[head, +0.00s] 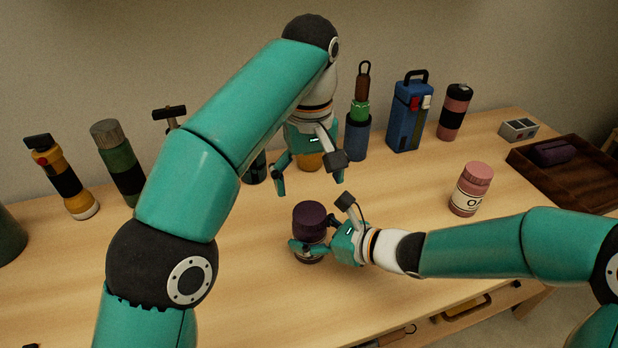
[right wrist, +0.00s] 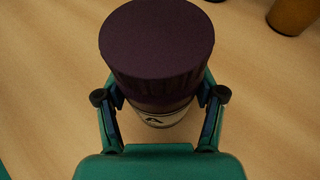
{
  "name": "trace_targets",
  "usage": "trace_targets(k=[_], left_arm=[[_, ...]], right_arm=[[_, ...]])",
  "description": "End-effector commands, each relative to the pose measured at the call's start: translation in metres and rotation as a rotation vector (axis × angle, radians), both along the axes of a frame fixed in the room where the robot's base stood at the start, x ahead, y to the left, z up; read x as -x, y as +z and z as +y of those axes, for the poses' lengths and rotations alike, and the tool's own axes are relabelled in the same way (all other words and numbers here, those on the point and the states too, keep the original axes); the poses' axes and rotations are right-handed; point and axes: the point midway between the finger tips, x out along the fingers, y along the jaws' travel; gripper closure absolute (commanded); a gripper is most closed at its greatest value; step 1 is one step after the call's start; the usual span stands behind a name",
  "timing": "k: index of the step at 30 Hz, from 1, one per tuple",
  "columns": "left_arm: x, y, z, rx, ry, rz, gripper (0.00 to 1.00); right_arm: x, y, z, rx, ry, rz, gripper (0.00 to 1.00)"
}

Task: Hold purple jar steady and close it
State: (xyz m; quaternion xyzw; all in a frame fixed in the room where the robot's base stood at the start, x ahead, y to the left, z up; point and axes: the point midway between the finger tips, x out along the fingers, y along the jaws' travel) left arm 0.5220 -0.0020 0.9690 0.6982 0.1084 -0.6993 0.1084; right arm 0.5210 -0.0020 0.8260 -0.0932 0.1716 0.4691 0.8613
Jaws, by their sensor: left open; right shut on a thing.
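The purple jar (head: 309,222) stands upright on the table in the middle of the head view, with its dark purple lid on top. In the right wrist view the lid (right wrist: 157,45) sits over the jar, and part of a white label (right wrist: 162,119) shows below it. My right gripper (head: 322,248) is shut around the jar's body below the lid, one finger on each side; it also shows in the right wrist view (right wrist: 158,105). My left gripper (head: 311,185) is open and empty, pointing down above and behind the jar. I cannot tell how tightly the lid sits.
A pink jar (head: 470,190) stands to the right. A brown tray (head: 560,185) holds a dark purple item at the far right. Bottles, a flashlight (head: 62,178) and a blue case (head: 408,115) line the back. The table front left of the jar is clear.

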Motion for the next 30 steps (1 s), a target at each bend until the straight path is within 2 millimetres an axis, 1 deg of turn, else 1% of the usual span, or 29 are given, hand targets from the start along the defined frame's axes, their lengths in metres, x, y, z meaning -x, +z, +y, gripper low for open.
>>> trace_targets(k=[2, 3, 5, 6, 8, 20, 23, 26, 30], left_arm=[[0.0, 0.0, 0.0, 0.0, 0.0, 0.0, 0.07], [0.0, 0.0, 0.0, 0.0, 0.0, 0.0, 0.07], [0.0, 0.0, 0.0, 0.0, 0.0, 0.0, 0.07], [0.0, 0.0, 0.0, 0.0, 0.0, 0.0, 0.07], [0.0, 0.0, 0.0, 0.0, 0.0, 0.0, 0.07], [0.0, 0.0, 0.0, 0.0, 0.0, 0.0, 0.07], [0.0, 0.0, 0.0, 0.0, 0.0, 0.0, 0.07], [0.0, 0.0, 0.0, 0.0, 0.0, 0.0, 0.07], [0.0, 0.0, 0.0, 0.0, 0.0, 0.0, 0.07]], right_arm=[[0.0, 0.0, 0.0, 0.0, 0.0, 0.0, 1.0], [0.0, 0.0, 0.0, 0.0, 0.0, 0.0, 0.28], [0.0, 0.0, 0.0, 0.0, 0.0, 0.0, 0.18], [0.0, 0.0, 0.0, 0.0, 0.0, 0.0, 0.12], [0.0, 0.0, 0.0, 0.0, 0.0, 0.0, 0.02], [0.001, 0.002, -0.002, -0.001, -0.001, -0.001, 0.02], [0.005, 0.005, -0.009, 0.0, -0.002, -0.001, 0.02], [0.012, 0.01, -0.021, 0.0, -0.003, -0.003, 0.02], [0.025, 0.021, -0.042, 0.0, -0.005, -0.004, 0.02]])
